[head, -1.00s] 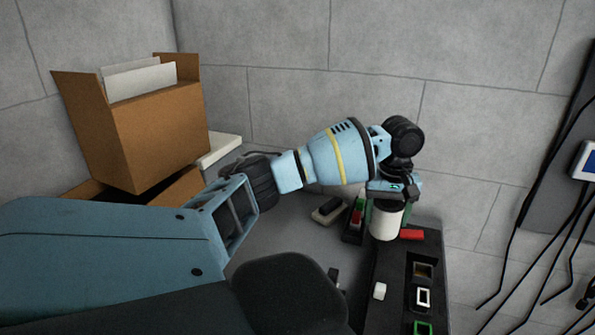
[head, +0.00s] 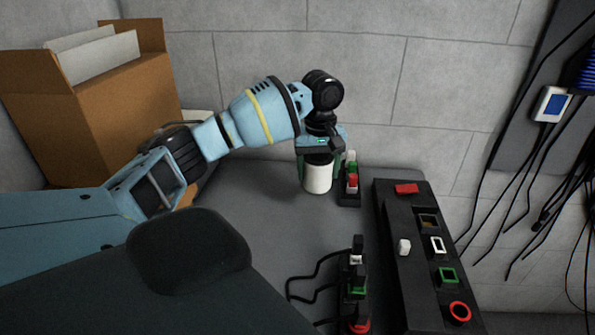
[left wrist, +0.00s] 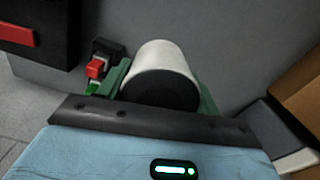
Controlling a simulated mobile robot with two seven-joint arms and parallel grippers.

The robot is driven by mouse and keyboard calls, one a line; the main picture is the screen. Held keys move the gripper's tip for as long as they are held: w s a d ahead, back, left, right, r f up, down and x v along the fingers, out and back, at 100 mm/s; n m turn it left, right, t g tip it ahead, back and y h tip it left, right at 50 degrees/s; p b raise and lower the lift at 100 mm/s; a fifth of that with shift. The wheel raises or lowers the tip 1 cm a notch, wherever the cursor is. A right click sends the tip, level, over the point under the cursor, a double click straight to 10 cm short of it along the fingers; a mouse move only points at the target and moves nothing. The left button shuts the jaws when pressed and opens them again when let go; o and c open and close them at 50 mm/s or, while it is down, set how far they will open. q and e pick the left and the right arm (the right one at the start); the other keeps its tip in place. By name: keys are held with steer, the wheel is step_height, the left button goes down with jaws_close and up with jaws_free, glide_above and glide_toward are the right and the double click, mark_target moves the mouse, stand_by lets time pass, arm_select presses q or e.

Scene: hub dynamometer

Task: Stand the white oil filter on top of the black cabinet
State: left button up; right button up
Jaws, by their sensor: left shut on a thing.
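The white oil filter (head: 317,180) is a short white cylinder, upright, over the dark grey top (head: 262,222), which I take to be the black cabinet's. My left gripper (head: 319,168) is shut on it from above, with green fingers on its two sides. I cannot tell whether its lower end touches the surface. In the left wrist view the filter (left wrist: 160,58) shows its white side and dark end between the fingers of the left gripper (left wrist: 163,85). My right gripper is not in view.
A small switch block (head: 350,182) stands close right of the filter. A black button panel (head: 395,225) is farther right, with a cabled switch strip (head: 356,285) nearer. A cardboard box (head: 115,110) stands at left. Grey surface is clear in front of the filter.

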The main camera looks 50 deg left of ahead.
arm_select(q)
steer(key=shift+s+a, duration=0.2)
steer(key=shift+a, duration=0.05)
steer(key=shift+f+b, duration=0.35)
steer(key=shift+f, duration=4.6)
steer(key=shift+f, duration=0.1)
steer(key=o, duration=1.3)
steer(key=shift+f, duration=0.1)
step_height(320, 180, up, 12)
steer(key=shift+r+p, duration=0.15)
steer(key=shift+p, duration=0.3)
